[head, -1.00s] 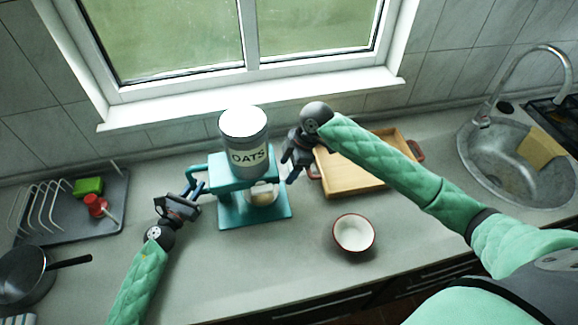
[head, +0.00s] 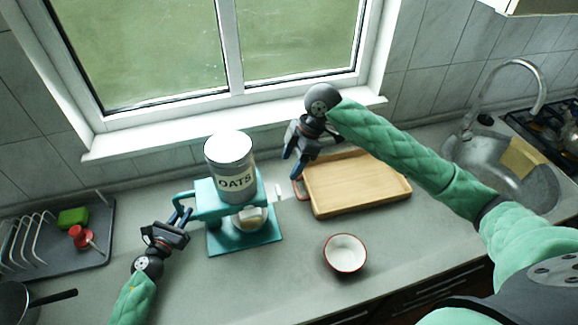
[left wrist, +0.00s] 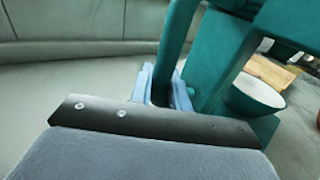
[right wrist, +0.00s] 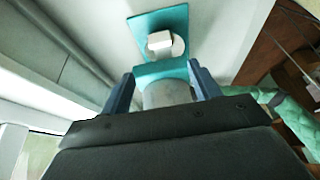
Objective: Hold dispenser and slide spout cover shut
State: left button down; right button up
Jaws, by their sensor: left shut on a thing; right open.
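The teal dispenser (head: 243,238) stands upright on the counter, topped by a grey canister (head: 231,165) labelled OATS. My left gripper (head: 181,216) is shut on its teal handle (head: 185,197) at the left; the left wrist view also shows the handle (left wrist: 176,40) between the fingers. A small white tab (head: 279,191), seemingly the spout cover's, sticks out at the dispenser's right. My right gripper (head: 292,168) is open and empty, above and right of this tab, apart from it. The right wrist view shows a white block (right wrist: 160,40) above the teal base; I cannot tell if it is the tab.
A small bowl (head: 250,220) sits under the spout. A wooden tray (head: 355,185) lies behind and right, near my right gripper. A red-rimmed white bowl (head: 345,252) stands in front right. A dish rack (head: 60,252) is at left. The counter before the dispenser is clear.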

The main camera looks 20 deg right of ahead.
pick_arm(q)
jog(key=c, duration=1.3)
grip_release()
jog(key=shift+o, duration=0.2)
jog(key=v, duration=1.1)
jog(key=shift+s+a, duration=0.15)
jog(key=shift+s, duration=0.15)
jog(key=shift+s+a+r, duration=0.1)
jog(key=shift+a+r, duration=0.05)
jog(key=shift+r, duration=0.4)
notch_tip(320, 180, up, 5)
jog(key=shift+p, duration=0.7)
